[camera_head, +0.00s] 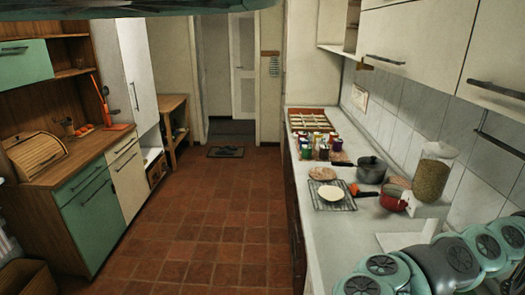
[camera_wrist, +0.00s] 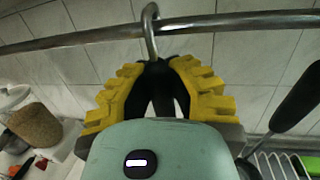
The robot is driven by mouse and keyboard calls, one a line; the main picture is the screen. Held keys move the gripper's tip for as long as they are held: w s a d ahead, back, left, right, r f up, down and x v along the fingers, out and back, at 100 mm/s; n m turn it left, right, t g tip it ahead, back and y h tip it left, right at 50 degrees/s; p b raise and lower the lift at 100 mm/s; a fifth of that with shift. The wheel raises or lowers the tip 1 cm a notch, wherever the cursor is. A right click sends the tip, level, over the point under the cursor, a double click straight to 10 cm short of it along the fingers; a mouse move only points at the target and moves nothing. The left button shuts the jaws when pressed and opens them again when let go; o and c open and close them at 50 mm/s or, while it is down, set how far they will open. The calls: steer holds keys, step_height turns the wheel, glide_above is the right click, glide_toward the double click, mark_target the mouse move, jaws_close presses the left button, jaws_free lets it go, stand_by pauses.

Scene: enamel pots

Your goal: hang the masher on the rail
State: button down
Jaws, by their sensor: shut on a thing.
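In the wrist view, my gripper (camera_wrist: 155,75), with yellow ridged pads, is shut on a dark piece, taken as the masher's handle. A bent steel hook (camera_wrist: 151,35) rises from between the fingertips. The hook crosses in front of the metal rail (camera_wrist: 230,22) and curls at its top edge; I cannot tell whether it bears on the rail. The rest of the masher is hidden behind my gripper. In the head view the rail (camera_head: 498,143) shows below the right wall cabinets; my gripper and the masher are not visible there.
A tall jar (camera_head: 432,178), a grey pot (camera_head: 371,169) and a red pot (camera_head: 394,196) stand on the right counter. Tiled wall lies behind the rail.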

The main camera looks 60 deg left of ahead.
steer(key=c, duration=0.9)
jaws_free()
steer(key=shift+a, duration=0.15)
steer(key=shift+c, duration=0.2)
